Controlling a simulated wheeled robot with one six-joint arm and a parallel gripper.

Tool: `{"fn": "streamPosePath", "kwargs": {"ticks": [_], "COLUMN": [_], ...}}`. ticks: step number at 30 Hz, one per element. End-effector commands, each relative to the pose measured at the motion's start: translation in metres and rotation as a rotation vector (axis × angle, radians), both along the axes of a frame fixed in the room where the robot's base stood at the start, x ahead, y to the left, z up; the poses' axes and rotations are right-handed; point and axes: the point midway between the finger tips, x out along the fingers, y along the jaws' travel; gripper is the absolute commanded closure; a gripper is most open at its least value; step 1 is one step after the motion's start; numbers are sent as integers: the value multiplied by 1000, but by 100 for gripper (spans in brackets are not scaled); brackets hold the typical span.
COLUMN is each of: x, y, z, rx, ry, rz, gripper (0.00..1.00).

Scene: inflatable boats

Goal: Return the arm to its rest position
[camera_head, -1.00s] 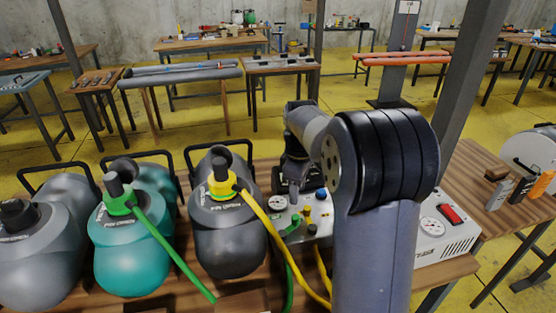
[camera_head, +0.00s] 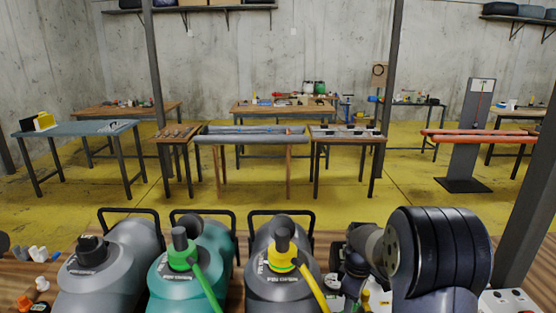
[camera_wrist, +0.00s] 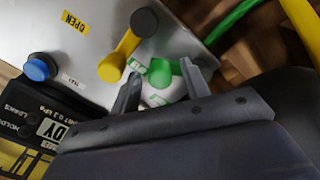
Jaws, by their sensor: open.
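My gripper (camera_wrist: 160,90) is open in the wrist view, its two dark fingers spread with nothing held between them. Beyond the fingertips is a metal panel (camera_wrist: 88,18) with a yellow valve lever (camera_wrist: 120,55), a green valve lever (camera_wrist: 162,72) and a blue knob (camera_wrist: 41,67). I cannot tell how far the fingertips are from the green lever. In the head view my arm (camera_head: 440,255) is folded at the lower right. The gripper's fingers are not clear there.
A grey cylinder (camera_head: 110,270), a teal cylinder (camera_head: 185,285) and a dark cylinder (camera_head: 285,285) stand on the wooden bench left of my arm. Green (camera_head: 208,290) and yellow (camera_head: 312,285) hoses run from two of them. Beyond is open yellow floor (camera_head: 250,208), with several tables behind.

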Motion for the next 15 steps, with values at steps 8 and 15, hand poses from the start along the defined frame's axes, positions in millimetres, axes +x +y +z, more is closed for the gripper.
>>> {"fn": "streamPosePath", "kwargs": {"ticks": [8, 15], "x": [-1, -1], "y": [0, -1], "z": [0, 27], "rx": [0, 0], "ry": [0, -6], "rz": [-12, -42], "gripper": [56, 56]}}
